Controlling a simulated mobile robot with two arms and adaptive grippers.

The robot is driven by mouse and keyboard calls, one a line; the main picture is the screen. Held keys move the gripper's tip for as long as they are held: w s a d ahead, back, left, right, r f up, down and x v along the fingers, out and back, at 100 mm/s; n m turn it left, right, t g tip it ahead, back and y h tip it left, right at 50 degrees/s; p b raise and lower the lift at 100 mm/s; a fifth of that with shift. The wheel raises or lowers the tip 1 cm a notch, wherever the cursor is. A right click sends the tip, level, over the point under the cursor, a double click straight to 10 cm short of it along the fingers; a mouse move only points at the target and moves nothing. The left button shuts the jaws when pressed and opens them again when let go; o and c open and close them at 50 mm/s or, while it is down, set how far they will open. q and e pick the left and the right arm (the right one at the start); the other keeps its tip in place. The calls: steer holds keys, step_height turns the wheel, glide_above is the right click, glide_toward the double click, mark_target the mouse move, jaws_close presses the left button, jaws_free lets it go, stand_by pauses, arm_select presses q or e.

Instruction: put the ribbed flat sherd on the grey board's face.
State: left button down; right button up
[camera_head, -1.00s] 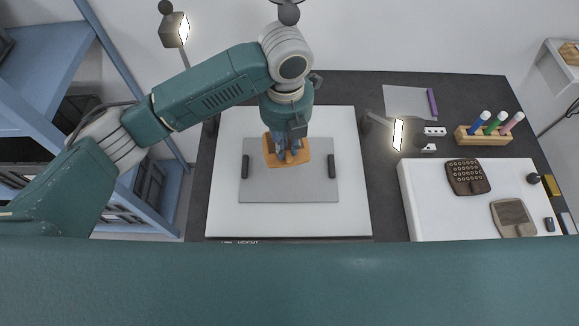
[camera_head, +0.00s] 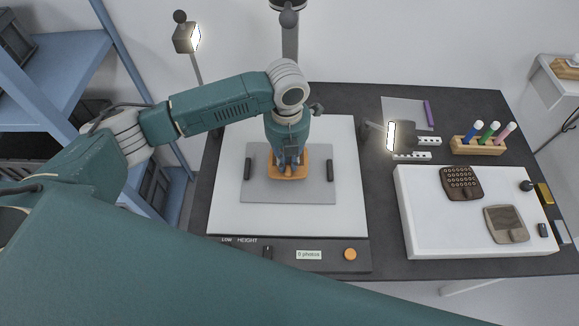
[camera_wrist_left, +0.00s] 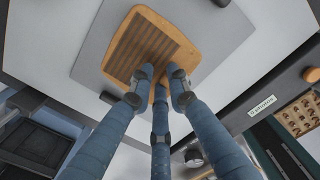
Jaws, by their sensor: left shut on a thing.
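The ribbed flat sherd (camera_head: 289,175) is an orange-tan plate over the grey board. In the left wrist view it shows a brown ribbed patch (camera_wrist_left: 144,48) on its upper face and a plain tan border. The grey board (camera_head: 258,190) lies flat on a white stand, with a dark bar at each side. My left gripper (camera_head: 288,163) points down and is shut on the sherd; its fingers (camera_wrist_left: 159,88) meet at one edge of it in the wrist view. I cannot tell whether the sherd touches the board. My right gripper is not in view.
The white stand (camera_head: 228,150) has a control strip (camera_head: 220,250) in front. Lamps (camera_head: 404,137) stand on either side. On the right, a white block (camera_head: 430,230) carries two brown sherds (camera_head: 462,183), (camera_head: 506,224). A marker rack (camera_head: 478,146) stands behind it.

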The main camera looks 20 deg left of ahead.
mark_target(287, 165)
arm_select(q)
steer(key=shift+s+d+f, duration=0.1)
steer(key=shift+f, duration=0.3)
step_height(287, 165, down, 3)
steer(key=shift+r, duration=0.1)
steer(key=shift+f, duration=0.2)
steer(key=c, duration=1.7)
jaws_free()
steer(key=shift+o, duration=0.2)
steer(key=shift+s, duration=0.1)
step_height(287, 165, up, 12)
steer(key=shift+r+b, duration=0.25)
steer(key=shift+b, duration=0.1)
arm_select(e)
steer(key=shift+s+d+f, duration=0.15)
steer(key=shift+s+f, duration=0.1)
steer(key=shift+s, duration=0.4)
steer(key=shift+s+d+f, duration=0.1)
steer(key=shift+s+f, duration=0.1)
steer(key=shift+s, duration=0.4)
